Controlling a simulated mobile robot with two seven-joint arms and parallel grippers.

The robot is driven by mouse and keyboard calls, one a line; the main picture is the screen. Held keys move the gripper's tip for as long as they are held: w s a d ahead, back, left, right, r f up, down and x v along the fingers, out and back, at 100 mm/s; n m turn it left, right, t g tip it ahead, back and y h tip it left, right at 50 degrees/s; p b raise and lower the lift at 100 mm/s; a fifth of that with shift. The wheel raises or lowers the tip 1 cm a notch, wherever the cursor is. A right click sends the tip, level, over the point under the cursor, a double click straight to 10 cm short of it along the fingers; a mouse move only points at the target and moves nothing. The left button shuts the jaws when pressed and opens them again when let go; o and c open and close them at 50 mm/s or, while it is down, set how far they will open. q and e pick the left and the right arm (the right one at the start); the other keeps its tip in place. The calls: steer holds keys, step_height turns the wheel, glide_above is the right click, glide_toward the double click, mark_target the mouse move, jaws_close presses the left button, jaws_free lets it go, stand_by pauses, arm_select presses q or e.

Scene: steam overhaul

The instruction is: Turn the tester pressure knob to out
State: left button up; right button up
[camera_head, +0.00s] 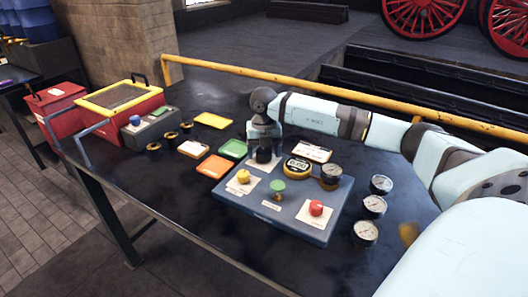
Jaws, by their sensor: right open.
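The tester (262,211) is a blue-grey box on the dark table, with a yellow knob (243,176), a green knob (278,187) and a red knob (316,208) on its top. My right gripper (264,155) points down at the tester's back left corner, left of the display. Its dark fingers are small here, and what lies between or under them is hidden. The knob labels are too small to read. My left gripper is out of view.
Several loose gauges (374,205) lie right of the tester. Coloured trays (213,166) and small dark round parts (153,148) lie to the left. A red box with a yellow frame (122,98) stands farther left. A yellow rail (300,86) runs along the back.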

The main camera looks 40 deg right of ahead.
steer(key=c, duration=0.9)
steer(key=shift+n, duration=0.5)
steer(key=n, duration=0.3)
steer(key=shift+n, duration=0.4)
steer(key=n, duration=0.5)
steer(key=shift+n, duration=0.3)
steer(key=n, duration=0.4)
steer(key=shift+f, duration=0.1)
steer(key=n, duration=0.5)
steer(key=shift+n, duration=0.3)
